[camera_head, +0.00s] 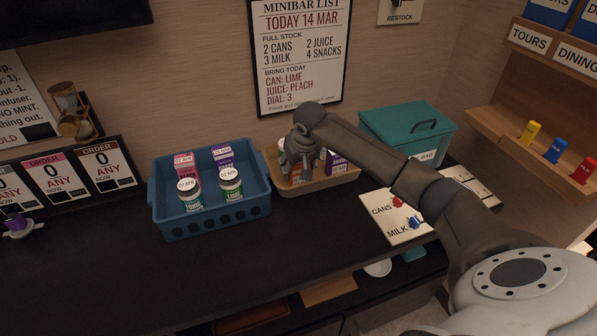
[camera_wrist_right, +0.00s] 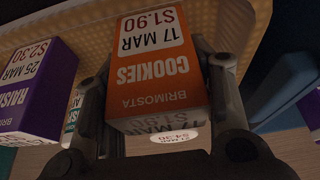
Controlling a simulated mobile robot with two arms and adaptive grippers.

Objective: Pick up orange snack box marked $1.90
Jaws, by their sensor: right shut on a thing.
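The orange cookies box marked $1.90 (camera_wrist_right: 152,72) sits between the two fingers of my right gripper (camera_head: 299,160). In the wrist view one finger is on each side of the box, and its 17 MAR label faces the camera. In the head view the gripper reaches down into the tan tray (camera_head: 341,180) and hides most of the box. I cannot tell whether the box still touches the tray bottom. A purple raisin box marked $2.30 (camera_wrist_right: 33,92) stands apart on the left in the wrist view. My left gripper is in neither view.
A blue crate (camera_head: 213,217) with boxes and jars stands left of the tray. A teal lidded box (camera_head: 403,128) stands to the right. A white board labelled CANS and MILK (camera_head: 405,236) lies in front, under my right arm. The counter's front left is clear.

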